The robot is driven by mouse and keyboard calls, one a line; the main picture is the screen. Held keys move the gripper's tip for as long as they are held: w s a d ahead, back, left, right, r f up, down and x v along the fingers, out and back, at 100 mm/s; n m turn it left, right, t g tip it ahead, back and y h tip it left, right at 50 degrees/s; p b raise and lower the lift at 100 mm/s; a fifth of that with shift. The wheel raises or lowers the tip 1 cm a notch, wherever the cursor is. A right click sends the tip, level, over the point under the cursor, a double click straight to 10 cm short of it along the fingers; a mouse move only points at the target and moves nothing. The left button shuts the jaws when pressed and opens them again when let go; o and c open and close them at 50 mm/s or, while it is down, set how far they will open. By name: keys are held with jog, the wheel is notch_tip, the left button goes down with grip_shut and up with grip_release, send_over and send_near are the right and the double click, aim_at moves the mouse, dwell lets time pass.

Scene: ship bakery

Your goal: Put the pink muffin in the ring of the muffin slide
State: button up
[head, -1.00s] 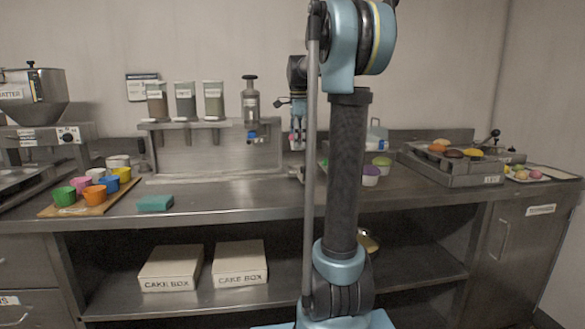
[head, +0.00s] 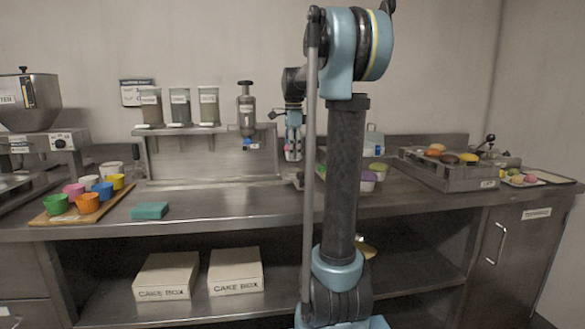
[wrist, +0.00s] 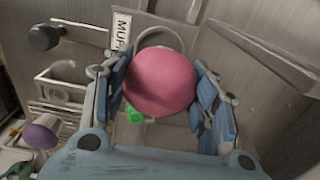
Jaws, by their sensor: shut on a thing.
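The pink muffin (wrist: 160,80) sits between the two blue fingers of my gripper (wrist: 163,88) in the wrist view, and the gripper is shut on it. A pale metal ring (wrist: 168,36) shows partly behind the muffin, beside a label (wrist: 121,32) reading "MUF"; this looks like the muffin slide's ring. The muffin covers the ring's near part, and I cannot tell the gap between them. In the head view my gripper (head: 293,152) hangs above the counter by the back dispenser stand, partly behind my arm. The slide is mostly hidden there.
A purple-topped muffin (wrist: 40,135) is at lower left in the wrist view, near a wire rack (wrist: 62,85). A small green thing (wrist: 135,115) shows below the pink muffin.

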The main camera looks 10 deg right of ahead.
jog(key=shift+f, duration=2.6)
jog(key=o, duration=0.8)
notch_tip(320, 180, up, 12)
jog(key=shift+r, duration=0.1)
